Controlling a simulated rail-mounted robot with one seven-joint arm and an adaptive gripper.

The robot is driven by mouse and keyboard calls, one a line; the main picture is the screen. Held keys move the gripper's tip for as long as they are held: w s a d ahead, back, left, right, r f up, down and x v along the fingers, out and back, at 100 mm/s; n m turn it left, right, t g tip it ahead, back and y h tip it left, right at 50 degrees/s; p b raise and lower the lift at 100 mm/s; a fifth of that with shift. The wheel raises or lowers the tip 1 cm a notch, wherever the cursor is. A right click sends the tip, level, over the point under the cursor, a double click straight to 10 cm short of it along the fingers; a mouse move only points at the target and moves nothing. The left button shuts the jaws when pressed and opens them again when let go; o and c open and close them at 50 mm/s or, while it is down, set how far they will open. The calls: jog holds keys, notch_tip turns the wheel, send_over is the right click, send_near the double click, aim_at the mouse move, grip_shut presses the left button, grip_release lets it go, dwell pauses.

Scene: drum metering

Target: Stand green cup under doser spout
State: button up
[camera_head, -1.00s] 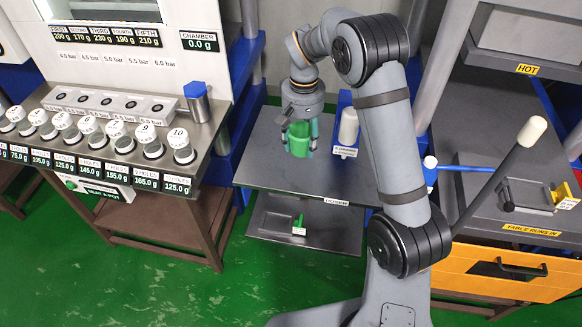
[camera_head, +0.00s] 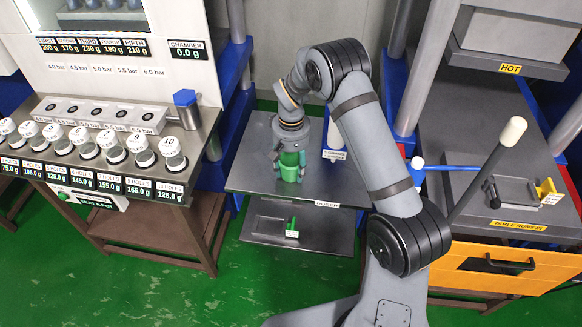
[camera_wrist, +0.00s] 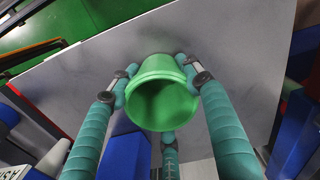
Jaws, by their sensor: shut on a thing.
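The green cup (camera_head: 289,173) is in my gripper (camera_head: 289,166), over the small grey table (camera_head: 335,185) in the head view. In the wrist view the cup (camera_wrist: 162,95) shows its open mouth towards the camera. The teal fingers of my gripper (camera_wrist: 163,90) are shut on it, one at each side and one at the bottom of the picture. The cup looks roughly upright. I cannot tell whether its base touches the table. No doser spout can be made out clearly near the cup.
A white cylinder on a blue stand (camera_head: 333,138) is at the table's back. A lower shelf (camera_head: 325,232) holds a small green item (camera_head: 292,229). A counter with several lidded jars (camera_head: 170,150) is at the left. A press with an orange drawer (camera_head: 490,272) is at the right.

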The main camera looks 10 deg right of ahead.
jog(key=shift+f, duration=0.15)
jog(key=o, duration=1)
jog(key=shift+o, duration=0.9)
jog(key=shift+o, duration=0.6)
notch_tip(320, 180, up, 12)
jog(key=b, duration=0.1)
jog(key=shift+r, duration=0.2)
